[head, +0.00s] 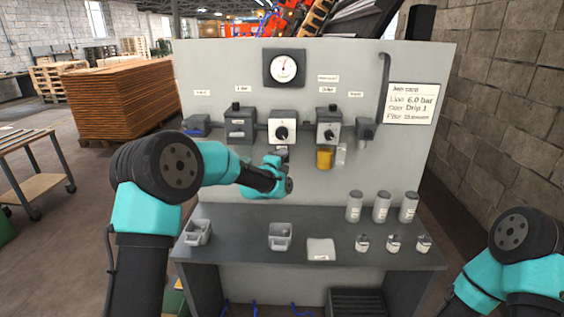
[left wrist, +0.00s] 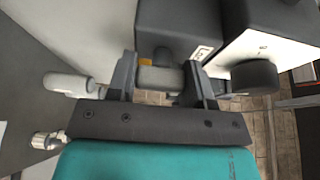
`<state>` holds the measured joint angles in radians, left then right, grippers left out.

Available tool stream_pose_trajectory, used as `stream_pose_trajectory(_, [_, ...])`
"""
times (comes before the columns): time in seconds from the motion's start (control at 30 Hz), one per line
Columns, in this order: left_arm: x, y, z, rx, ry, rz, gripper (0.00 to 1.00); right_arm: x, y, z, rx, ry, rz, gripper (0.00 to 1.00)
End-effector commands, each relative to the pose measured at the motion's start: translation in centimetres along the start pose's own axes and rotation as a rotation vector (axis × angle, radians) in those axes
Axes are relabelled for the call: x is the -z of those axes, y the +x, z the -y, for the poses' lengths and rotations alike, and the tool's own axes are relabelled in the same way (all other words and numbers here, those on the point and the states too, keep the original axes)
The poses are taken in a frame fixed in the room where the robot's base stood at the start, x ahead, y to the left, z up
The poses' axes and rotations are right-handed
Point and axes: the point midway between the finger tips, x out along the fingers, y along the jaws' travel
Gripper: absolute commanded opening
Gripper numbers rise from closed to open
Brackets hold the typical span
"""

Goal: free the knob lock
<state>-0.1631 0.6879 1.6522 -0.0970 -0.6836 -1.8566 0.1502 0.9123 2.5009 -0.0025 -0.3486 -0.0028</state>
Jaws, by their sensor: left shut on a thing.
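A grey wall panel (head: 230,75) carries a row of units. The middle unit (head: 286,122) has a white face with a black knob (head: 281,133). My left gripper (head: 275,160) is just below that unit, largely hidden by its own wrist. In the left wrist view its jaws (left wrist: 163,82) are shut on a pale grey cylindrical part (left wrist: 160,78); I cannot tell whether this is the knob lock. A small orange patch shows behind it. A dark round knob (left wrist: 254,77) on a white-faced box is right of the jaws, apart from them. My right gripper is out of view.
A round gauge (head: 284,68) is above the units. A yellow bowl (head: 324,159) hangs under the right-hand unit. Below, the dark bench (head: 220,240) holds grey bins (head: 280,237), a pale pad (head: 320,249), several bottles (head: 381,207) and small jars (head: 393,243).

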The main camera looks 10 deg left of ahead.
Motion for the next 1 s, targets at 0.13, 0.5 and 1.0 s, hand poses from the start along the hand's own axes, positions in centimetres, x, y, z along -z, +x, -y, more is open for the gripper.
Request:
stream_pose_trajectory(0.13, [0.0, 0.0, -0.1, -0.001, 0.001, -0.001, 0.23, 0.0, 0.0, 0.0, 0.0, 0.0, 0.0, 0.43])
stream_pose_trajectory(0.5, [0.0, 0.0, 0.0, 0.0, 0.0, -0.001, 0.72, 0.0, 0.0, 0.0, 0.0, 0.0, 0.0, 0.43])
stream_pose_trajectory(1.0, [0.0, -1.5, 0.0, -0.001, -0.001, 0.0, 0.72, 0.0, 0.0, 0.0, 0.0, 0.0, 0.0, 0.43])
